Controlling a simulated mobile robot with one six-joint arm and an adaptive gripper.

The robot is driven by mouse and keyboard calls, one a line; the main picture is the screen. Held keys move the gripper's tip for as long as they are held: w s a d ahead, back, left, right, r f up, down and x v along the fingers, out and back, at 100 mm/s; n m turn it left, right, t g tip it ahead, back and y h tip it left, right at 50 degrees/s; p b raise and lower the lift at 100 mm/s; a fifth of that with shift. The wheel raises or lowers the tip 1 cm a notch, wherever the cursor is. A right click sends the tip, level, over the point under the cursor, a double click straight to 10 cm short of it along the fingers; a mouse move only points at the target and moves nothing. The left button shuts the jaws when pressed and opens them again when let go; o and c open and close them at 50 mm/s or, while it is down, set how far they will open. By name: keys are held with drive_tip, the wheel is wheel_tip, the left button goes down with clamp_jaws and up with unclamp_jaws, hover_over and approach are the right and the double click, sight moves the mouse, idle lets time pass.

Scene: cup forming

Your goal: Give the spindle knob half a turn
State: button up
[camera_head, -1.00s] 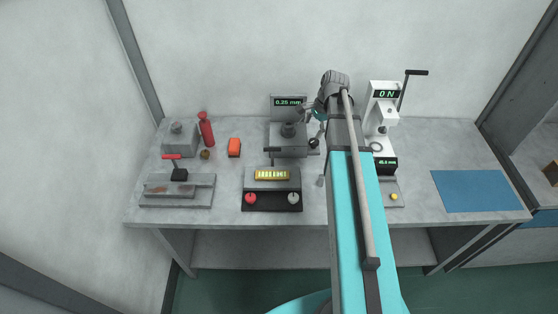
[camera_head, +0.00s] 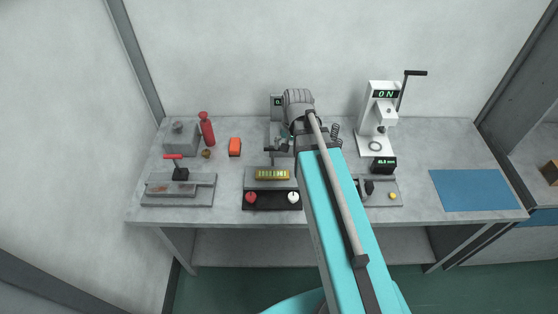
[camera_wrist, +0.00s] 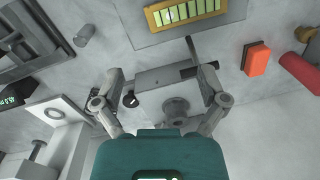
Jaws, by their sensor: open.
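The grey forming device (camera_wrist: 165,78) lies between the spread fingers of my gripper (camera_wrist: 162,80) in the wrist view. It carries an upright round grey knob-like part (camera_wrist: 177,108) and, at its side, a small black round knob (camera_wrist: 130,100). I cannot tell for certain which of these is the spindle knob. My gripper is open and empty, with its fingers on either side of the device; contact is not clear.
A black panel (camera_head: 272,208) with a yellow gauge stands in front. An orange block (camera_head: 235,147) and red bottle (camera_head: 206,128) are to the left. A white press (camera_head: 376,120) with lever is to the right. The blue mat (camera_head: 475,190) is bare.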

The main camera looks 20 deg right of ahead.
drive_tip(key=s+a+n+h, duration=0.1)
drive_tip(key=s+a+n, duration=0.3)
drive_tip(key=s+n, duration=0.1)
drive_tip(key=shift+a+r+n+p, duration=0.35)
drive_tip(key=shift+n, duration=0.05)
drive_tip(key=shift+c, duration=0.2)
drive_tip(key=c, duration=0.4)
drive_tip(key=shift+d, duration=0.15)
drive_tip(key=shift+c, duration=0.2)
